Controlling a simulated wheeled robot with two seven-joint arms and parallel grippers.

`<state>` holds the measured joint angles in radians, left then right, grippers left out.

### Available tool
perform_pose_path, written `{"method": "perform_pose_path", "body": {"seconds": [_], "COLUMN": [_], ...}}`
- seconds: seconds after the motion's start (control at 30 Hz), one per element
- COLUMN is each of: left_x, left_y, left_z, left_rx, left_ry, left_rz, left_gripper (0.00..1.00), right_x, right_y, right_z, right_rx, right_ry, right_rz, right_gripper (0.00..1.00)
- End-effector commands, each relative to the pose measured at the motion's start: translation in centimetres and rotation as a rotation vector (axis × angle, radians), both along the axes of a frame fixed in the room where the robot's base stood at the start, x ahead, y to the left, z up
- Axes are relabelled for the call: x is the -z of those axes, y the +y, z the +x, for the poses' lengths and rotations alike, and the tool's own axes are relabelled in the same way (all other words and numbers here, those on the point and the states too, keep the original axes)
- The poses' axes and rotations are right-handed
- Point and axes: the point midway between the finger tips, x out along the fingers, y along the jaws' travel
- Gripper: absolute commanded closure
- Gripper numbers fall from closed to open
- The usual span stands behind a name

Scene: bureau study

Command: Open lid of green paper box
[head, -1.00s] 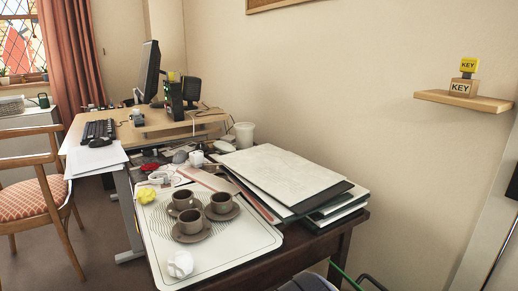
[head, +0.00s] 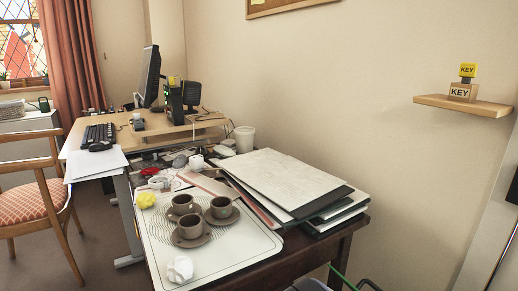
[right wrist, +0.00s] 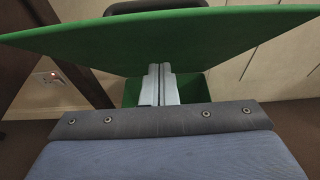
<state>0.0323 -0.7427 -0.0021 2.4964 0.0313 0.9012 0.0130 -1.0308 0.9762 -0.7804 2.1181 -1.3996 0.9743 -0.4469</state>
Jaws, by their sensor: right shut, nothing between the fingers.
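In the right wrist view a broad green panel (right wrist: 215,40), which looks like the lid of the green paper box, spans the top at a tilt. Lower green parts of the box (right wrist: 191,86) show beneath it on both sides of my right gripper (right wrist: 160,72). The gripper's grey fingers are together and empty, with their tips close to the panel's lower edge. I cannot tell whether they touch it. In the head view only a thin green edge (head: 341,278) shows at the bottom, beside the desk. My left gripper is in neither view.
A dark desk with a white tray (head: 158,238), cups on saucers (head: 191,228) and stacked folders (head: 290,180) stands left of the green edge. A wall shelf (head: 465,105) holds KEY blocks. A chair (head: 35,190) stands at far left.

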Motion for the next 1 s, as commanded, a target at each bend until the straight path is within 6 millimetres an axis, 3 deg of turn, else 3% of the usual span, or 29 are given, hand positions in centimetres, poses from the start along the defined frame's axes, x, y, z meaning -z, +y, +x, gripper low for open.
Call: {"method": "perform_pose_path", "body": {"seconds": [0.53,1.0], "left_x": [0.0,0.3], "left_y": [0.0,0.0], "left_z": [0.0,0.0], "left_rx": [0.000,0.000], "left_ry": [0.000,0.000], "left_rz": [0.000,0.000], "left_gripper": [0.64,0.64], "right_x": [0.0,0.0], "right_y": [-0.2,-3.0], "right_z": [0.1,1.7], "right_rx": [0.000,0.003], "right_ry": [0.000,-0.001], "right_rz": [0.000,0.002], "right_gripper": [1.00,1.00]}}
